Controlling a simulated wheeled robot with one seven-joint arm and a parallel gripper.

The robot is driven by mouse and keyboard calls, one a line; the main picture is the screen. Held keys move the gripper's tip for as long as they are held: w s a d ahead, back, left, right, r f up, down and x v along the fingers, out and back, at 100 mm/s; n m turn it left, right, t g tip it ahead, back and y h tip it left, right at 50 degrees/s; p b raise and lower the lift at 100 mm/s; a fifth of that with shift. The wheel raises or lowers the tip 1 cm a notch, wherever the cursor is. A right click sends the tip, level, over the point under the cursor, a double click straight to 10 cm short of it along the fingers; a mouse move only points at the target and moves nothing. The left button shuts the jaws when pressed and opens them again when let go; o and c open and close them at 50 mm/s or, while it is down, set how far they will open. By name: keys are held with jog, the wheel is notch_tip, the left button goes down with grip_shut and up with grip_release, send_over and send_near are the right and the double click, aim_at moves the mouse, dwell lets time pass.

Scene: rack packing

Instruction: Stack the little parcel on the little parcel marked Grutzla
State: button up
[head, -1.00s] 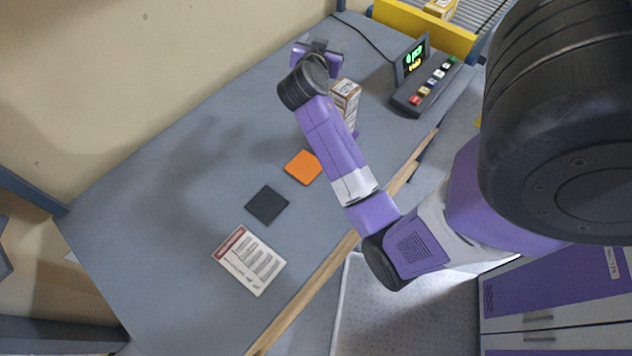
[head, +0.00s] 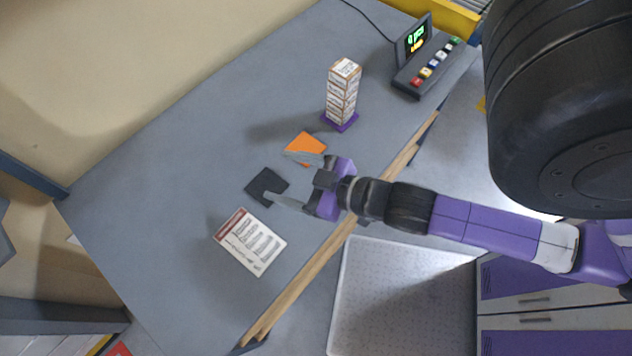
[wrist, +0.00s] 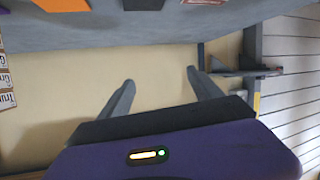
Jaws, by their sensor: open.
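Several small white-and-brown parcels stand in one upright stack (head: 342,92) on a purple square mat (head: 340,122) towards the back of the table. Their labels are too small to read in the head view. In the wrist view part of the stack (wrist: 6,82) shows at the left edge, with cut-off label letters, one seeming to begin "Gru". I cannot tell for sure which parcel is the marked one. My gripper (head: 277,175) is open and empty, apart from the stack, its fingers reaching over the table near the orange and black squares.
An orange square (head: 304,146), a black square (head: 266,187) and a printed card (head: 250,241) lie on the grey table. A button console with a lit screen (head: 425,70) stands at the back right. The table's left side is clear. A wooden strip (head: 300,283) runs along the front edge.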

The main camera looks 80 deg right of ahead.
jog(key=s+a+r+y, duration=0.1)
jog(key=s+a+r, duration=0.2)
jog(key=s+a, duration=0.1)
jog(key=s+a+r+n+t+y, duration=0.1)
jog(key=s+a+r+y, duration=0.1)
jog(key=a, duration=0.4)
jog(key=shift+s+a+r, duration=0.3)
jog(key=shift+s+r, duration=0.55)
jog(key=shift+s, duration=0.15)
